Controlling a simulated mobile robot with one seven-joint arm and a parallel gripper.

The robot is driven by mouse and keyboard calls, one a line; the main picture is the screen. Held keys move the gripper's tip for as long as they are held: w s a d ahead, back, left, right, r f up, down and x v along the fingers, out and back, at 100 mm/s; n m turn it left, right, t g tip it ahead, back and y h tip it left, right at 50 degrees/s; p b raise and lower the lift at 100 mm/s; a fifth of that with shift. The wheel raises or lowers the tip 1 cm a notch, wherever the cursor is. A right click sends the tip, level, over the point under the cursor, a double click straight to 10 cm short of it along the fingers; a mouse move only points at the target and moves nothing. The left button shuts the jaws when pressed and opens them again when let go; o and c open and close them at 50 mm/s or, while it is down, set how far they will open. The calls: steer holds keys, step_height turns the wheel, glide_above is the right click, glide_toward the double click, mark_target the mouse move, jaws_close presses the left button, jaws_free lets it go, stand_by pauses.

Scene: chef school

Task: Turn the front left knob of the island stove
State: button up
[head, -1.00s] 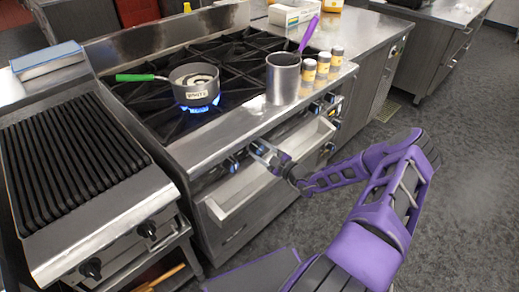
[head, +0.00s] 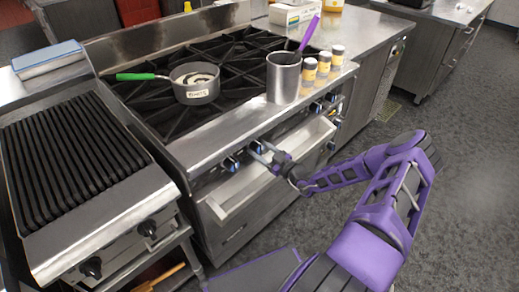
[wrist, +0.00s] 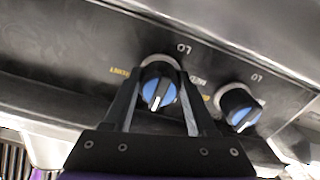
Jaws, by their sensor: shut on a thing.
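The island stove (head: 195,150) has a row of blue-faced knobs along its front panel. My gripper (head: 262,150) is at the second knob from the left (head: 257,146) in the head view. In the wrist view, my gripper (wrist: 157,92) has one finger on each side of this knob (wrist: 158,84), shut on it. The leftmost knob (head: 230,164) is free; a neighbouring knob (wrist: 238,107) shows right of the fingers in the wrist view. No flame shows on the burners.
A metal canister (head: 283,78) with a purple-handled utensil and several shakers (head: 323,65) stand along the front right. A grill (head: 70,160) adjoins on the left.

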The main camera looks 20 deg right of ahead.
steer(key=o, duration=1.4)
steer(key=shift+c, duration=0.2)
steer(key=v, duration=1.7)
steer(key=shift+s, duration=0.25)
